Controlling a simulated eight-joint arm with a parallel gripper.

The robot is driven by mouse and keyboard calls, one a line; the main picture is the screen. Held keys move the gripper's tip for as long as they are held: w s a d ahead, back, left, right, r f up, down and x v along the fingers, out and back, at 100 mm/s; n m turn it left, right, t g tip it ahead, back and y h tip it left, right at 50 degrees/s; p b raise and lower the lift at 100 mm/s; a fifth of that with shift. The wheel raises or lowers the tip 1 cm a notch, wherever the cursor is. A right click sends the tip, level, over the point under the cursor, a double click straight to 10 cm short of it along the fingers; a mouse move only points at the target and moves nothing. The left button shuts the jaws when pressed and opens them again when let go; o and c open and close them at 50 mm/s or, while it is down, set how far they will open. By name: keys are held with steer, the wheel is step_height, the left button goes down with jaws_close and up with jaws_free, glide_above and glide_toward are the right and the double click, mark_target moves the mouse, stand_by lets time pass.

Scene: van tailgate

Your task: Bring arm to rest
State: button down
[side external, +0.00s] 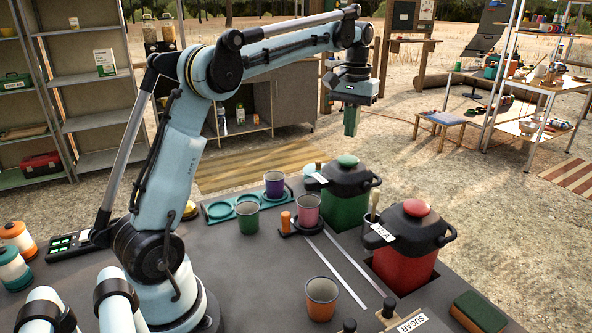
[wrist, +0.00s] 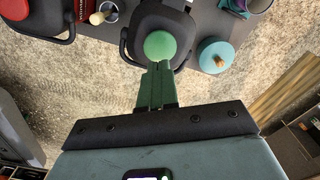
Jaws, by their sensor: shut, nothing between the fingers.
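My gripper (side external: 351,131) hangs with its green fingers pointing down in the side external view, in the air above and beyond the green-lidded urn (side external: 344,195). My arm reaches out from the tailgate, raised and bent at the elbow. In the wrist view, the fingers of my gripper (wrist: 157,68) are pressed together, with nothing seen between them. The green lid knob (wrist: 160,46) shows just past the fingertips. My gripper looks clear of the urn.
A red urn (side external: 405,265) stands at the right of the tailgate. Shelves (side external: 92,100) stand behind at left.

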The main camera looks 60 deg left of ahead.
steer(key=shift+d, duration=0.1)
steer(key=shift+s+d+r, duration=0.15)
steer(key=shift+d, duration=0.1)
steer(key=s+d+f+m+t, duration=0.3)
steer(key=s+d+f, duration=0.1)
steer(key=s+d, duration=0.3)
steer(key=s+d+f+m+t, duration=0.3)
steer(key=s+d+f+t, duration=0.1)
steer(key=s+d, duration=0.4)
steer(key=shift+s+d+f, duration=0.15)
steer(key=shift+s+f, duration=0.25)
steer(key=shift+s, duration=0.25)
